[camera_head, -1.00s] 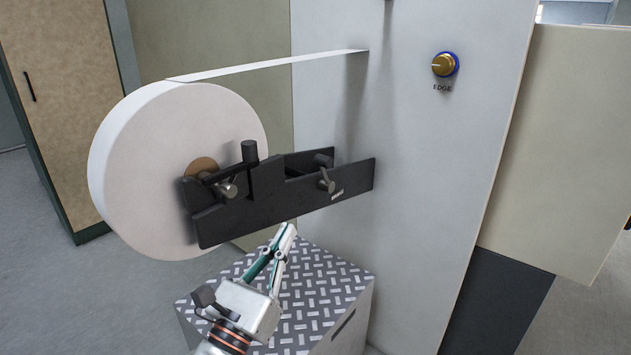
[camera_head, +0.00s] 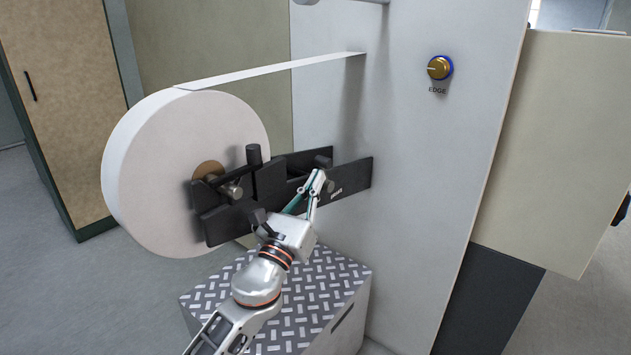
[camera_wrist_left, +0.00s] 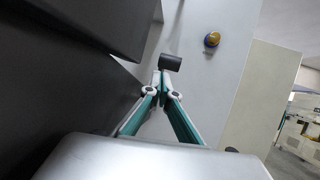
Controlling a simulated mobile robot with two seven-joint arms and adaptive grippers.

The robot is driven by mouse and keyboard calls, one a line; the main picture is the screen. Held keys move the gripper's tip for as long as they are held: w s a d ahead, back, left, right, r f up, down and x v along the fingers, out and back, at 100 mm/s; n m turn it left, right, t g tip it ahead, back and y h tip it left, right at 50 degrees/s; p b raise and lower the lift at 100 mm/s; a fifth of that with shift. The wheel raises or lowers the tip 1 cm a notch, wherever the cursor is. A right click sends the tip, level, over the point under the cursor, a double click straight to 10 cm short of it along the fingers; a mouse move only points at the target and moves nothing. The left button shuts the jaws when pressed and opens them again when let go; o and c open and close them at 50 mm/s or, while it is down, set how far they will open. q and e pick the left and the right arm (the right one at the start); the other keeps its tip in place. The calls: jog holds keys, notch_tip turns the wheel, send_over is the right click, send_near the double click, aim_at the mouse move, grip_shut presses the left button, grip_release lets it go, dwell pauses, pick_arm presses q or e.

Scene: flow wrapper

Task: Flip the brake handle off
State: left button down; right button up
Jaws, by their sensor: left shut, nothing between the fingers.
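The brake handle (camera_head: 329,186) is a small dark lever with a grey cylindrical knob, at the right part of the black bracket (camera_head: 352,178) that carries the white film roll (camera_head: 165,165). My left gripper (camera_head: 319,176) is shut and empty, its fingertips right at the knob and partly covering the handle in the head view. In the left wrist view a dark cylindrical knob (camera_wrist_left: 171,62) stands just beyond the closed fingertips (camera_wrist_left: 161,73). I cannot tell whether they touch. My right gripper is not in view.
A white film strip (camera_head: 270,70) runs from the roll to the grey machine panel (camera_head: 430,170). A gold EDGE knob (camera_head: 439,67) sits on the panel. A tread-plate box (camera_head: 330,275) stands below the bracket. A second lever (camera_head: 232,189) is near the roll's core.

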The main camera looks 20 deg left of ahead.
pick_arm(q)
jog(key=shift+w+r, duration=0.15)
jog(key=shift+r, duration=0.05)
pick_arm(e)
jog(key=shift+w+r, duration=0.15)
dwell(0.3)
